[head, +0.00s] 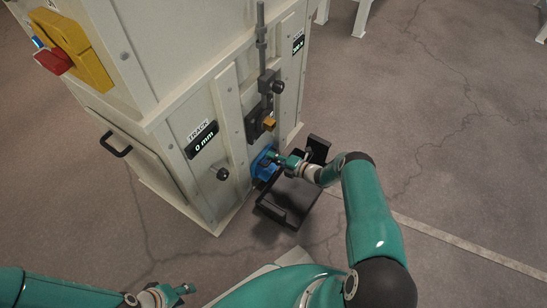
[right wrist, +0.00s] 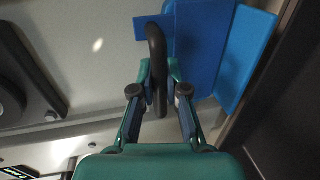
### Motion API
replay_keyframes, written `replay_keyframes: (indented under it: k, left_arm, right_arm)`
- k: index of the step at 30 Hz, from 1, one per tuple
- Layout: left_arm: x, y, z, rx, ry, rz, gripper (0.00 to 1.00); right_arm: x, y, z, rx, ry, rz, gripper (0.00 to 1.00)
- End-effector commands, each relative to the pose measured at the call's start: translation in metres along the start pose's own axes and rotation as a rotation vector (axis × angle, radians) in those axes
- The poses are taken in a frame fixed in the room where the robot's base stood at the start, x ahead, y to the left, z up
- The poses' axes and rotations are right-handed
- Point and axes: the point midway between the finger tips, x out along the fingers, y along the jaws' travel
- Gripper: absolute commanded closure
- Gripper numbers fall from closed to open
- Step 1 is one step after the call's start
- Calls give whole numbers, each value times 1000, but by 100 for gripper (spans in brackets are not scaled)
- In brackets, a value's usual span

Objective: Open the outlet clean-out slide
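The blue outlet slide (head: 264,163) sits low on the cream machine's front. In the right wrist view the blue slide plate (right wrist: 200,45) fills the top middle, with a dark bar handle (right wrist: 156,50) in front of it. My right gripper (head: 273,157) is at the slide in the head view.
A black tray (head: 270,210) stands on the floor below the slide. Above it are a vertical rod (head: 261,40) and a yellow-tipped latch (head: 269,124). Left are a TRACK display (head: 203,137) and black knob (head: 222,173).

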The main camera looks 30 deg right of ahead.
Motion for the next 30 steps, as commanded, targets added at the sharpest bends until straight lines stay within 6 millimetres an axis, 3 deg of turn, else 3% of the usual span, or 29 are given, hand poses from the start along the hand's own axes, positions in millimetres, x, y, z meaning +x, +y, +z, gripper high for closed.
replay_keyframes:
  k: [10, 20, 30]
  left_arm:
    - [0, 0, 0, 0, 0, 0, 60]
    - [-24, 9, 0, 0, 0, 0, 60]
    - [-24, 8, 0, 0, 0, 0, 60]
  right_arm:
    - [0, -1, 0, 1, -1, -4, 100]
    - [-12, 51, 0, 2, 0, -2, 100]
    - [-12, 53, 0, 1, 0, -2, 100]
